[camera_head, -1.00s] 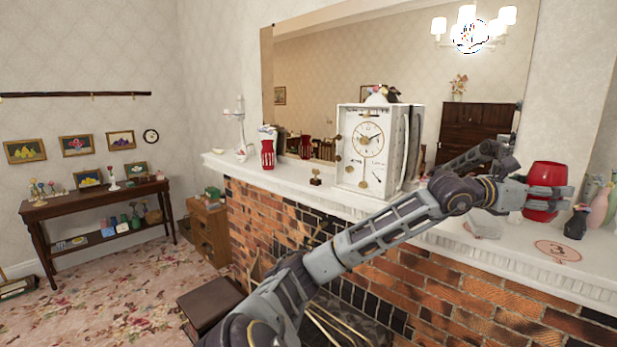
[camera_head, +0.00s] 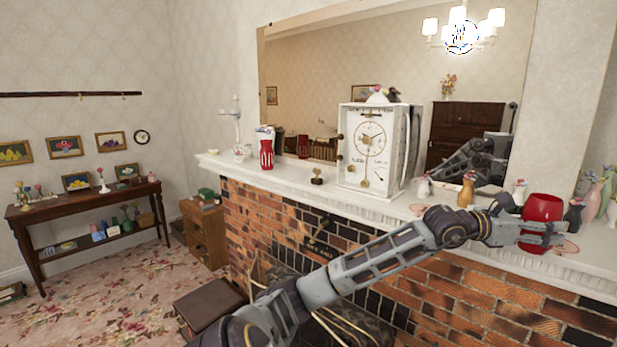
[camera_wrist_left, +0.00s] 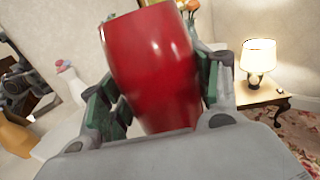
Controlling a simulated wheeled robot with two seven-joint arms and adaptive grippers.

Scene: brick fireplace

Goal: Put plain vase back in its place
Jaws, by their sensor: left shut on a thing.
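The plain red vase (camera_head: 543,208) is held upright at the right end of the mantel in the head view. My left gripper (camera_head: 541,233) is shut on it. In the left wrist view the vase (camera_wrist_left: 155,65) fills the middle, between the green-padded fingers of my left gripper (camera_wrist_left: 158,105). A round marking (camera_head: 566,249) on the mantel lies just behind and right of the vase, partly hidden by the gripper. Whether the vase's base touches the mantel cannot be told. My right gripper is not in view.
A white clock (camera_head: 372,148) stands mid-mantel and a patterned red vase (camera_head: 266,150) farther left. Small vases, including an orange one (camera_head: 466,190) and a dark one (camera_head: 574,214), stand close to the held vase. A large mirror (camera_head: 330,70) backs the mantel.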

